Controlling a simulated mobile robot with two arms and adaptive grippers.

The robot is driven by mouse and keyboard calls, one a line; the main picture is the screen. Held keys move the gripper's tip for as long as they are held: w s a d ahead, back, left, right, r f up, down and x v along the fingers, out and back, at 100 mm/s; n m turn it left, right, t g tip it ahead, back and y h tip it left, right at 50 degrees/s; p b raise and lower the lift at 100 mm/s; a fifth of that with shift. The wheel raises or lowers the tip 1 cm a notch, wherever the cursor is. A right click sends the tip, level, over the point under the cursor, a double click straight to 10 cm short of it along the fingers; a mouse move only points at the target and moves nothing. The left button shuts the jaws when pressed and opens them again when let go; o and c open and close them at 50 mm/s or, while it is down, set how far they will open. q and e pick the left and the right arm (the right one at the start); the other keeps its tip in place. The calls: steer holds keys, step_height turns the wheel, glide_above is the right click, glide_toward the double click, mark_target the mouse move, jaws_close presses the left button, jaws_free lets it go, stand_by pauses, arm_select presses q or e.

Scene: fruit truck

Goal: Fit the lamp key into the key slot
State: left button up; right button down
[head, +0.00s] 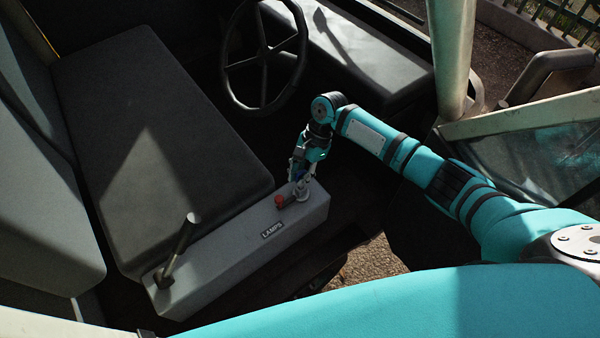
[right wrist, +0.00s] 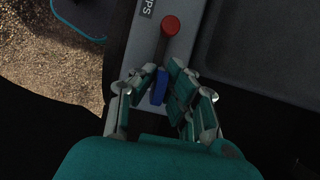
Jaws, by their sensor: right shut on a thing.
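The key slot is hidden under the fingers and key. My left gripper is not in view.
A red-knobbed lever (head: 280,201) stands on the console close beside the right gripper. Another lever (head: 178,248) is at the console's near left end. The dark seat (head: 150,130) lies left of the console, and the steering wheel (head: 264,52) is beyond it.

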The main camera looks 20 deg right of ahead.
steer(key=shift+f, duration=1.05)
steer(key=c, duration=1.3)
jaws_free()
steer(key=shift+c, duration=0.2)
steer(key=shift+r, duration=0.2)
steer(key=v, duration=1.1)
steer(key=shift+d+r, duration=0.2)
steer(key=shift+r, duration=0.05)
